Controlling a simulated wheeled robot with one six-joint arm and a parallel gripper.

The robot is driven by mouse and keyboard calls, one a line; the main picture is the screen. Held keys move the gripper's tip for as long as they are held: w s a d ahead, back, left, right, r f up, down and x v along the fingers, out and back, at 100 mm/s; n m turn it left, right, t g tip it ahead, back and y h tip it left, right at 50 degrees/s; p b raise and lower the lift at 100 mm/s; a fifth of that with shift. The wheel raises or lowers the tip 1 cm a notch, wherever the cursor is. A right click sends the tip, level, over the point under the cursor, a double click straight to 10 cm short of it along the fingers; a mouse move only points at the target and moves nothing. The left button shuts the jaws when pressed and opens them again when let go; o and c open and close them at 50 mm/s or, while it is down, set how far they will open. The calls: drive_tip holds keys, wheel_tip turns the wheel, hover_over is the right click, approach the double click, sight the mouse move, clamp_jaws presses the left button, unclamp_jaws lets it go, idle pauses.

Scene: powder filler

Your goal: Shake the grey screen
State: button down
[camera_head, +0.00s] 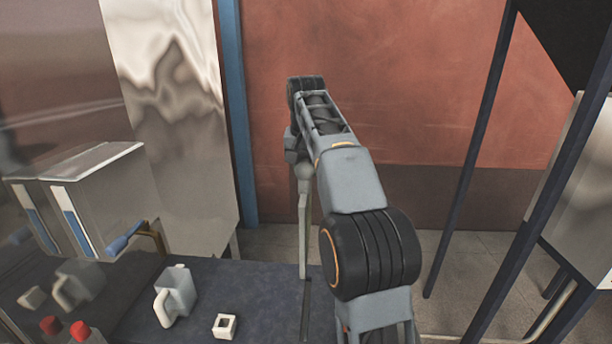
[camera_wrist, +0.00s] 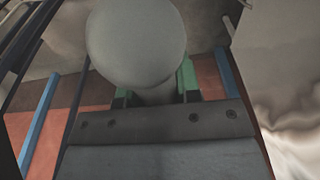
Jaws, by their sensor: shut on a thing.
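In the head view the grey screen (camera_head: 303,235) shows as a thin, pale upright piece, seen nearly edge-on, rising from a slot in the dark worktop. A round grey knob (camera_head: 304,171) tops it. In the wrist view the knob (camera_wrist: 137,42) fills the upper middle. My gripper (camera_wrist: 152,92) has its green-lined fingers on either side of the knob's neck and is shut on it. In the head view my arm hides most of the gripper, and its fingertips cannot be made out.
A steel box with a blue-handled lever (camera_head: 126,238) is at left. A blue post (camera_head: 238,110) stands behind; dark frame posts (camera_head: 470,150) rise at right.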

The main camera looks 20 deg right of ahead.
drive_tip(key=shift+r, duration=2.65)
